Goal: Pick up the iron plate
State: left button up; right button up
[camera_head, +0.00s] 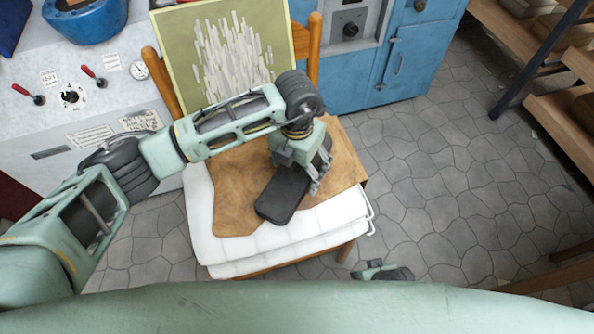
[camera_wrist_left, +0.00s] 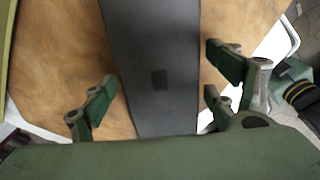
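The iron plate appears to be the dark, flat, rounded oblong piece (camera_head: 283,196) lying on a brown sheet on the chair. In the left wrist view the plate (camera_wrist_left: 152,50) runs from the top edge down behind my gripper body, with a small darker square on it. My left gripper (camera_head: 312,182) is over the plate's far part. In the left wrist view its fingers (camera_wrist_left: 160,88) stand apart on both sides of the plate, with gaps and nothing held. My right gripper (camera_head: 382,271) shows only partly, low in the head view, right of the chair; its fingers are unclear.
The brown sheet (camera_head: 234,198) lies over a white cushion (camera_head: 337,214) on a wooden chair. A framed green picture (camera_head: 180,60) stands at the chair's back. Behind are a white control panel (camera_head: 107,97) and blue cabinet (camera_head: 425,58). Wooden shelves (camera_head: 565,127) stand right; stone floor between is clear.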

pick_arm(q)
jog(key=c, duration=1.7)
jog(key=shift+w+r, duration=0.2)
jog(key=shift+c, duration=0.5)
jog(key=shift+d, duration=0.1)
